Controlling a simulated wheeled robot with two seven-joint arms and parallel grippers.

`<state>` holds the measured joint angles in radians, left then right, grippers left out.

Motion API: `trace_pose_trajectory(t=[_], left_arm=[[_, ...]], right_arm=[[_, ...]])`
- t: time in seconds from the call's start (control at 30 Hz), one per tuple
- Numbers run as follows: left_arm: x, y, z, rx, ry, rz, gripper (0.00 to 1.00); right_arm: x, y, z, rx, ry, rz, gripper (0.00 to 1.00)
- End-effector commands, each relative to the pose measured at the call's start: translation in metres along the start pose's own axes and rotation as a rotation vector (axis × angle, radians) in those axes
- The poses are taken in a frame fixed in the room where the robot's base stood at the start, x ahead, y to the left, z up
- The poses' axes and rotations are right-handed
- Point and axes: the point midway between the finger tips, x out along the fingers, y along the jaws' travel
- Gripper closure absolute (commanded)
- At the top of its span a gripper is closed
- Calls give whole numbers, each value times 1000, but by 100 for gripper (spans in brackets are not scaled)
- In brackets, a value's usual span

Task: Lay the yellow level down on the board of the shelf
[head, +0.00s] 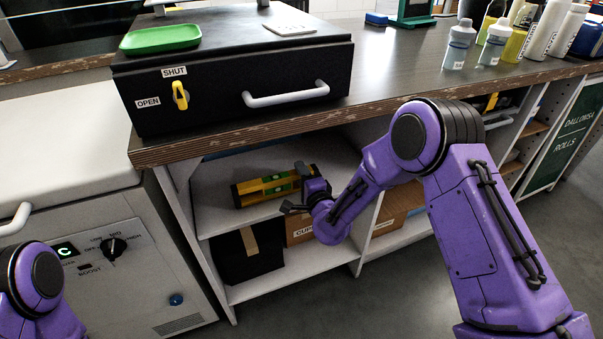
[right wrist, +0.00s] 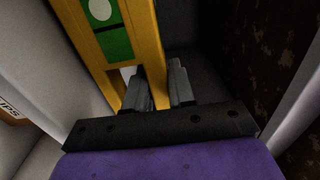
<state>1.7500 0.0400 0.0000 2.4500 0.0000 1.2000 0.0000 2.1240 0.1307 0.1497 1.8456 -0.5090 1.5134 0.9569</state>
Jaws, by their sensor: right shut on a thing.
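The yellow level (head: 252,192) has green panels and dark ends. In the head view it is inside the upper bay of the shelf, lengthwise and roughly level, just over or on the shelf board (head: 214,222); I cannot tell whether it touches. My right gripper (head: 300,186) reaches in from the right and is shut on the right part of the level. In the right wrist view the fingers (right wrist: 158,88) stand on both sides of a yellow rail of the level (right wrist: 143,35). My left gripper is out of view; only part of my left arm shows.
The counter (head: 370,75) overhangs the bay, with a black drawer box (head: 225,75) on top. Below the board are a black box (head: 235,258) and a cardboard box (head: 299,229). A white side panel (head: 183,205) bounds the bay at left.

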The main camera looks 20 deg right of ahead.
Motion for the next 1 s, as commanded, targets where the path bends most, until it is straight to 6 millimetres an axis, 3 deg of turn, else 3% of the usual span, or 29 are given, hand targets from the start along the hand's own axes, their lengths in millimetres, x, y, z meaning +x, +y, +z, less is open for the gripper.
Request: trace_pose_trajectory(t=[0.43,0.47,0.53,0.77,0.8,0.83,1.0], left_arm=[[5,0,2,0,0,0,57],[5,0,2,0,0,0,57],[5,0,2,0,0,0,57],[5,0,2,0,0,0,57],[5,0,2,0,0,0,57],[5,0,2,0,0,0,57],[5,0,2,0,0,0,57]], right_arm=[[0,7,0,1,0,0,100],[0,7,0,1,0,0,70],[0,7,0,1,0,1,47],[0,7,0,0,0,1,47],[0,8,0,-1,0,2,61],[0,8,0,-1,0,2,64],[0,7,0,-1,0,1,64]])
